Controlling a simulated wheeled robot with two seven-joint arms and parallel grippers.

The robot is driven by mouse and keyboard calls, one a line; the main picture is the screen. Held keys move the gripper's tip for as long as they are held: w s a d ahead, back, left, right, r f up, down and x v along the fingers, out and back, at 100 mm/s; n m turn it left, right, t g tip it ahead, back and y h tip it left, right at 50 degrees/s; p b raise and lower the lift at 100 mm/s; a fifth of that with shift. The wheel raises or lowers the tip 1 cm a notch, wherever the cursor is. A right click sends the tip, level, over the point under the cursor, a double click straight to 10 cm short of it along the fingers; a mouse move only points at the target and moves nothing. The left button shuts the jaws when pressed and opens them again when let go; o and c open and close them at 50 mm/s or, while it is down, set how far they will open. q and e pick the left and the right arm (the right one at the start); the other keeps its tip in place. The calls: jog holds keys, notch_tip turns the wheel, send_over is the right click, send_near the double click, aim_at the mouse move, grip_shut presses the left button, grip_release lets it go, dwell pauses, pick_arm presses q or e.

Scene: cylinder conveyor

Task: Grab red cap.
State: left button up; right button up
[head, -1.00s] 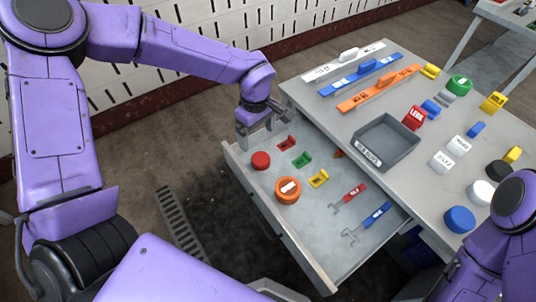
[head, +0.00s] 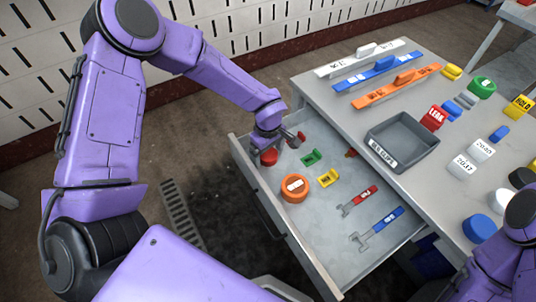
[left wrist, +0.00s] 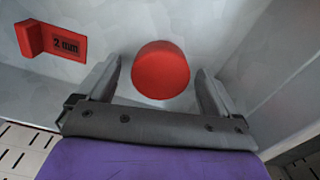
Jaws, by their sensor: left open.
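The red cap (head: 269,158) is a short round cylinder in the open drawer, near its back left corner. My left gripper (head: 276,149) is low over it and partly hides it in the head view. In the left wrist view the cap (left wrist: 161,70) shows between the two spread fingers of the gripper (left wrist: 161,84), slightly beyond their tips. Gaps show on both sides, so the fingers look apart from it. My right gripper is out of view.
A red "2 mm" piece (left wrist: 50,42) lies left of the cap in the wrist view. The drawer (head: 335,240) also holds an orange cylinder (head: 295,189), a green piece (head: 311,158) and a yellow piece (head: 328,178). Its walls are close to the gripper.

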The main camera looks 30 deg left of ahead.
pick_arm(q)
jog(key=c, duration=1.1)
jog(key=shift+r, duration=0.15)
